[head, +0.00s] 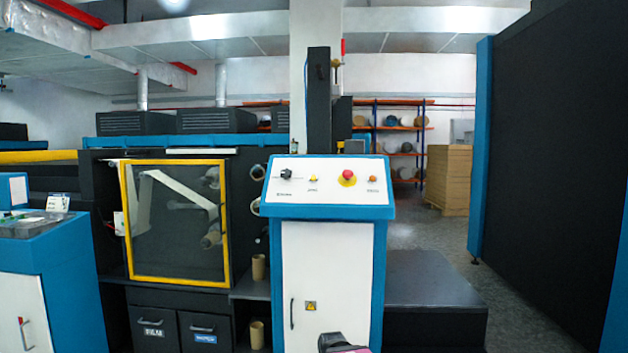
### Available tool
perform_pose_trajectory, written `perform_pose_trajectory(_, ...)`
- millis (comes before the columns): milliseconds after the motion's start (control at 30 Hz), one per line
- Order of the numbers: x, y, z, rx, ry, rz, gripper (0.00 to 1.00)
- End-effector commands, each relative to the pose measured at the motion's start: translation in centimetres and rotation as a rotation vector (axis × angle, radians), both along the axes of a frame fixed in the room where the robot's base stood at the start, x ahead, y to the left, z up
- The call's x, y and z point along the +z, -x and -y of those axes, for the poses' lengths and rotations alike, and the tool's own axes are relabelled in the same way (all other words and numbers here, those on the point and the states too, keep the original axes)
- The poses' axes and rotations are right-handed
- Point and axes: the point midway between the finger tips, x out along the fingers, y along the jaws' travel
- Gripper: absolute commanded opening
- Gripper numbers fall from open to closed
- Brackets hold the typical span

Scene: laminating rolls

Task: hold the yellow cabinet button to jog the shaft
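The blue and white cabinet (327,270) stands upright in the middle of the head view, with a sloped control panel on top. The small yellow button (313,178) sits on that panel, left of centre, above a short label too small to read surely. What seems to be my gripper (344,344) shows only as a dark and pink piece at the bottom edge, well below the panel and apart from the button. Its fingers cannot be made out. Roll or shaft ends (257,173) show just left of the cabinet; which one is the shaft I cannot tell.
The panel also has a black knob (286,174), a red mushroom button (347,175) and an orange button (373,178). A yellow-framed window (175,281) is left. A low dark platform (435,300) stands right of the cabinet. Grey floor (500,310) lies open beyond it.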

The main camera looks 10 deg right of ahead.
Motion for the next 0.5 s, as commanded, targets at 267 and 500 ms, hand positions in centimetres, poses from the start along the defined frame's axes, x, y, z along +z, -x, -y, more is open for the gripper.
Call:
perform_pose_trajectory(267, 0.0, 0.0, 0.0, 0.0, 0.0, 0.0, 0.49)
perform_pose_trajectory(500, 0.0, 0.0, 0.0, 0.0, 0.0, 0.0, 0.0)
